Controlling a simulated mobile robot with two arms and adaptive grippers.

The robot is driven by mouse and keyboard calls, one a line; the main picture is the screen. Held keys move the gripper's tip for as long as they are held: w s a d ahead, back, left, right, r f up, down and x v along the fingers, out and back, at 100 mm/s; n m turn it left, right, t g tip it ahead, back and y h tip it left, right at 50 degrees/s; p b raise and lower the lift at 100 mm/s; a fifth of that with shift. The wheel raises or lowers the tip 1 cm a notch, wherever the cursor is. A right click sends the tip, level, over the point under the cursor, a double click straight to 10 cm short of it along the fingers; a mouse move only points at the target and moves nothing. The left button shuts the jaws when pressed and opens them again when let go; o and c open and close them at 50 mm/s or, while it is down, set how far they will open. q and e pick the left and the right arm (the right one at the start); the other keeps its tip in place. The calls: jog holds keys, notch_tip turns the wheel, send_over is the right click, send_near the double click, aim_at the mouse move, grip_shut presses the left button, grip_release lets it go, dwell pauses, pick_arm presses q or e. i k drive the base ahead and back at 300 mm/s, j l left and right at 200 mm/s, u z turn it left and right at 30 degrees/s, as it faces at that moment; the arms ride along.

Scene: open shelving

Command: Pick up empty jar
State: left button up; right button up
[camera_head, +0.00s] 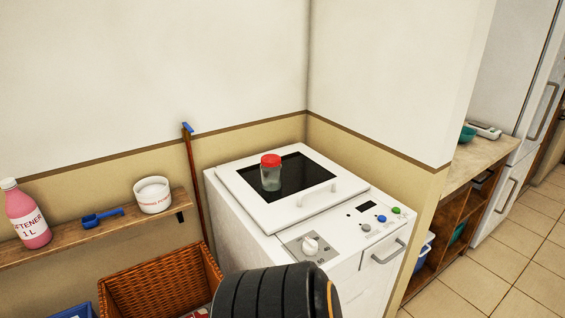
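The jar (271,175) is clear glass with a red lid and looks empty. It stands upright on the dark glass panel of the white washing machine's lid (256,212). A black ribbed part, which looks like one of my arm links, covers the bottom middle of the view in front of the machine. Neither gripper shows in this view. Nothing touches the jar.
A wooden shelf (70,241) on the left holds a pink softener bottle (28,217), a blue scoop (102,217) and a white tub (153,194). A wicker basket (150,285) stands below. A broom-like stick (194,185) leans by the machine. Tiled floor (500,255) is clear at right.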

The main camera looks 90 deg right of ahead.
aim_at(271, 165)
jog(key=z, duration=2.65)
jog(key=u, duration=0.5)
jog(key=j+u, duration=0.1)
jog(key=u, duration=0.85)
jog(key=j+u, duration=0.1)
jog(key=u, duration=0.85)
jog(key=z, duration=2.4)
jog(key=i+l+u, duration=0.15)
jog(key=l+u, duration=0.85)
jog(key=i+j, duration=0.05)
jog(key=j, duration=0.05)
